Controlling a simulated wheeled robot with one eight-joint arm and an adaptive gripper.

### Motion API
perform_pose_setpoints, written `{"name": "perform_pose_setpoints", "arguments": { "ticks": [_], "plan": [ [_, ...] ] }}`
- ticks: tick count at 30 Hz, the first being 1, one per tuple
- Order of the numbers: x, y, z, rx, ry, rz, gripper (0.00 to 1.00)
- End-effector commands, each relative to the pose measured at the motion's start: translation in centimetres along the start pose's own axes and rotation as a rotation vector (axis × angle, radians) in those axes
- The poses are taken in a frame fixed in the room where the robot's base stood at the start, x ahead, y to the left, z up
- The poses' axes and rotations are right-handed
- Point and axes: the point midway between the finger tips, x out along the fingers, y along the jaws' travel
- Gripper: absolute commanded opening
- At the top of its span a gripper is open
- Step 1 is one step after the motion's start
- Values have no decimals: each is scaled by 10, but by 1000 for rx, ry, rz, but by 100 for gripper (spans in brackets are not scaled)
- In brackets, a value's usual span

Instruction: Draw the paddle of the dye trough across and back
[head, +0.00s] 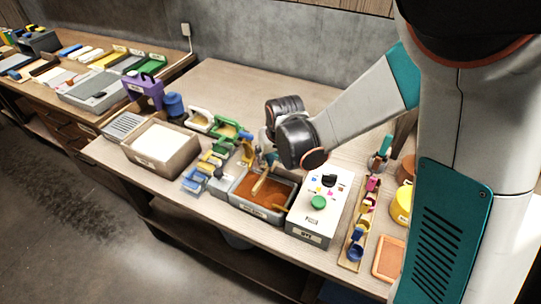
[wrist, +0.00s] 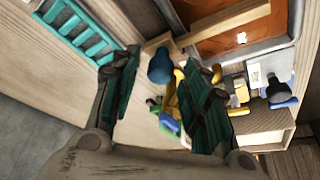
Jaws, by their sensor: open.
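The dye trough (head: 244,200) is a grey box with orange-brown contents, standing near the front of the bench in the head view. Its wooden paddle (head: 261,183) leans up from the contents toward my gripper (head: 268,156). In the wrist view the trough's orange-brown inside (wrist: 215,42) is at upper right, crossed by the pale paddle bar (wrist: 225,22). A dark blue knob (wrist: 160,66) shows near the bar's end; it looks attached, but the join is unclear. My gripper (wrist: 166,72) is open, with teal fingers on either side of the knob in the picture. Contact cannot be told.
A white box with a green button (head: 319,203) stands close to the right of the trough. Blue, yellow and green items (head: 210,165) crowd its left. A tray with a white inside (head: 160,145) is farther left. The bench behind my arm is clear.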

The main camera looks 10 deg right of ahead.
Motion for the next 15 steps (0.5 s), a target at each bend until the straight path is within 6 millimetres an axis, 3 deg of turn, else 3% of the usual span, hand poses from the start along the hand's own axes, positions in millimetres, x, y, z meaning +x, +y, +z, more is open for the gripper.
{"name": "perform_pose_setpoints", "arguments": {
  "ticks": [7, 13, 15],
  "plan": [
    [0, 0, 0, 0, 0, 0, 42],
    [0, 0, 0, 0, 0, 0, 0],
    [0, 0, 0, 0, 0, 0, 0]
  ]
}}
